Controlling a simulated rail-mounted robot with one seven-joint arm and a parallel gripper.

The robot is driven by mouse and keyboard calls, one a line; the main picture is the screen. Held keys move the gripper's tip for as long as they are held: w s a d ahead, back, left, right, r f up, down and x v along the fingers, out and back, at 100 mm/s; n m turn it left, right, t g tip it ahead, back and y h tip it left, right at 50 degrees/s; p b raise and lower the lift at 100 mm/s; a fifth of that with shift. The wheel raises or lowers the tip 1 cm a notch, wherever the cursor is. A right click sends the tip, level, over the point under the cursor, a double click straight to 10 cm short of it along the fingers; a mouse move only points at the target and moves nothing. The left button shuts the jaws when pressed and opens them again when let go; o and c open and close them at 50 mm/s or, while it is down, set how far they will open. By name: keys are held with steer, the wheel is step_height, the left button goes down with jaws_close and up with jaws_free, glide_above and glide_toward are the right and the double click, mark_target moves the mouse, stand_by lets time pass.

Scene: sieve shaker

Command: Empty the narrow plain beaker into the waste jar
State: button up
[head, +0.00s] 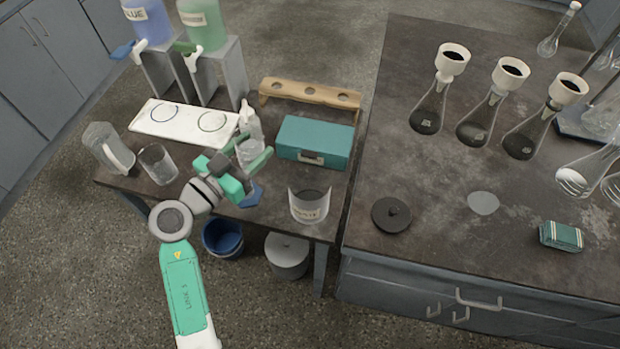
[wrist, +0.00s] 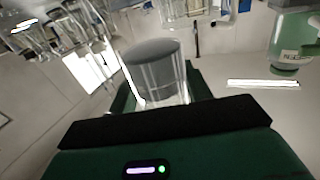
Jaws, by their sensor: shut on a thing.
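My gripper (head: 250,157) is shut on a clear narrow beaker (head: 249,152) above the left table. In the wrist view the beaker (wrist: 157,72) stands between the green fingers, with grey matter showing inside. No marks can be made out on its glass. A clear wide jar with a pale label (head: 309,206), which looks like the waste jar, stands at the table's front right corner, to the right of and nearer than my gripper. Its label is too small to read surely.
A teal box (head: 314,142) stands right of my gripper, a white squeeze bottle (head: 250,120) just behind it. Another beaker (head: 158,164) and a clear jug (head: 108,148) stand left. A wooden rack (head: 310,95) is at the back. A blue item (head: 250,195) lies below the gripper.

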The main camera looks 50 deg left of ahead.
steer(key=shift+w+d+f+m+p, duration=0.2)
steer(key=shift+d+m+p, duration=0.15)
steer(key=shift+m+p, duration=0.2)
steer(key=m+p, duration=0.1)
steer(key=d+r+g+p, duration=0.1)
steer(key=shift+w+m+p, duration=0.25)
steer(key=shift+m+p, duration=0.1)
steer(key=shift+w+f, duration=0.1)
steer(key=shift+w+d+f+m+g, duration=0.1)
steer(key=shift+f+m+g, duration=0.1)
steer(key=shift+f, duration=0.15)
steer(key=shift+d+f+m+g, duration=0.1)
steer(key=shift+f+m, duration=0.1)
steer(key=shift+f, duration=0.1)
steer(key=m+p, duration=0.1)
steer(key=p, duration=0.1)
steer(key=w+d+m+g+p, duration=0.1)
steer(key=p, duration=0.1)
steer(key=shift+d+f+y, duration=0.3)
steer(key=shift+f+y, duration=0.05)
steer(key=shift+y, duration=0.05)
steer(key=shift+d+f+m+g+p, duration=0.1)
steer(key=shift+f+m+g+p, duration=0.25)
steer(key=shift+m+p, duration=0.35)
steer(key=shift+r+m+g+y+p, duration=0.4)
steer(key=shift+r+m+p, duration=0.15)
steer(key=shift+p, duration=1.05)
